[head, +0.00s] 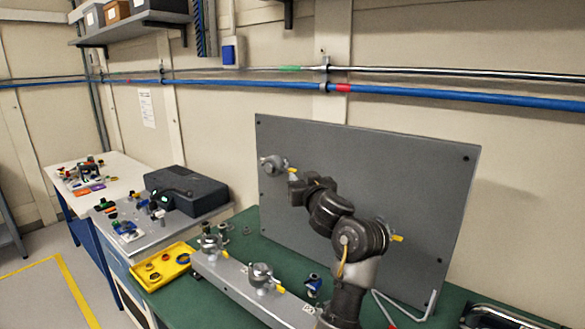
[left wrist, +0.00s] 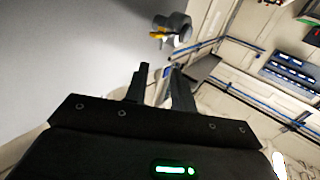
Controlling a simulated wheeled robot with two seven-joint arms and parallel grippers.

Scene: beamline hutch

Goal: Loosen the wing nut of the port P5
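A grey upright panel (head: 420,180) carries a port with a yellow wing nut (head: 292,171) at its upper left. A second panel port with a yellow wing nut (head: 397,238) is partly behind my arm. Two more ports (head: 212,243) (head: 262,274) with yellow wing nuts stand on a grey rail. I cannot read any port label, so I cannot tell which is P5. My left gripper (head: 297,190) is just below and right of the upper-left port. In the left wrist view its fingers (left wrist: 157,70) are apart and empty, with a port (left wrist: 176,28) and its yellow wing nut beyond the tips. My right gripper is out of view.
A yellow tray (head: 142,284) with small parts lies left of the rail on the green bench (head: 190,310). A black case (head: 190,186) stands farther left. A small blue part (head: 313,284) and a bent metal stand (head: 432,305) are near the panel's foot.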

